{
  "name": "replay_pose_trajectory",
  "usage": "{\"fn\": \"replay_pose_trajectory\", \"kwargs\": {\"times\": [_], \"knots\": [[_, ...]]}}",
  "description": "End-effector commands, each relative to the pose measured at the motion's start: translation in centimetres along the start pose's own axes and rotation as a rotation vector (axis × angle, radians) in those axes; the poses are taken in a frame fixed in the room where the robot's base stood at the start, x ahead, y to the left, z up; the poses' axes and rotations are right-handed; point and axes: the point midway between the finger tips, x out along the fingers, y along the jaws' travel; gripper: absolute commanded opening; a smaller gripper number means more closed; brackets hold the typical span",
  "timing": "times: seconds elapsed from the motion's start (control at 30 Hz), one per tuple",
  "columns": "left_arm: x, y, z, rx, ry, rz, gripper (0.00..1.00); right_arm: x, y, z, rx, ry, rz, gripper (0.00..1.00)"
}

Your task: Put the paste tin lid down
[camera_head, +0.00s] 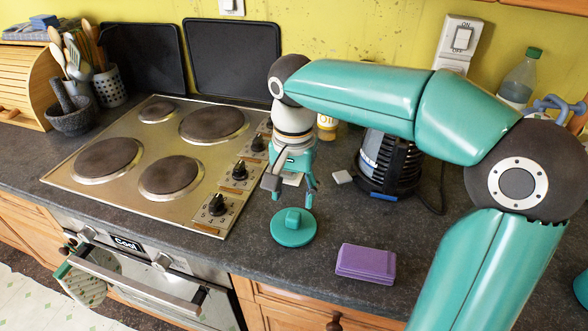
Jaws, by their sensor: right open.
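A round teal lid (292,236) with a raised knob on top lies flat on the dark worktop, to the right of the hob's control strip. My right gripper (290,197) points down just behind and above the lid's knob in the picture. Its fingers are spread and hold nothing. I cannot tell exactly how high the fingertips are above the lid. My left gripper is not in view. I cannot make out an open paste tin.
A purple box (366,264) lies right of the lid. A hob (155,160) fills the left. Behind my right arm stand a black kettle-like appliance (388,180), a small yellow jar (327,130) and a bottle (520,78). Worktop around the lid is free.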

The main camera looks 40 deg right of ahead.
Motion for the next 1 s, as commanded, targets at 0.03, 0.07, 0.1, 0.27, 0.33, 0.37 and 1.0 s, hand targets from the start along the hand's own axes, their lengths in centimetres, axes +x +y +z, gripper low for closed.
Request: {"fn": "replay_pose_trajectory", "kwargs": {"times": [0.03,0.07,0.1,0.27,0.33,0.37,1.0], "knots": [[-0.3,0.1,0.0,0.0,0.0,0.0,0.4,-1.3,-0.1,0.0,0.0,0.002,-0.003,0.56],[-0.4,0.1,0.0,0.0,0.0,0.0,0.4,-1.8,-0.1,0.0,-0.001,0.002,-0.003,0.56],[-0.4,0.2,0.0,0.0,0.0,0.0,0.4,-2.5,-0.1,0.0,-0.001,0.002,-0.004,0.56],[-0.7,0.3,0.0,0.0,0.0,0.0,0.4,-4.5,-0.1,0.0,0.0,0.001,-0.001,0.56],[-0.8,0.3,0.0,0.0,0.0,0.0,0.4,-5.0,0.0,0.0,0.0,0.0,0.0,0.56],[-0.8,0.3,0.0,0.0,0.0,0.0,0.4,-5.1,0.0,0.0,-0.001,0.0,0.0,0.56],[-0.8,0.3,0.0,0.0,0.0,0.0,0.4,-5.2,0.0,0.0,0.0,0.0,0.001,0.56]]}}
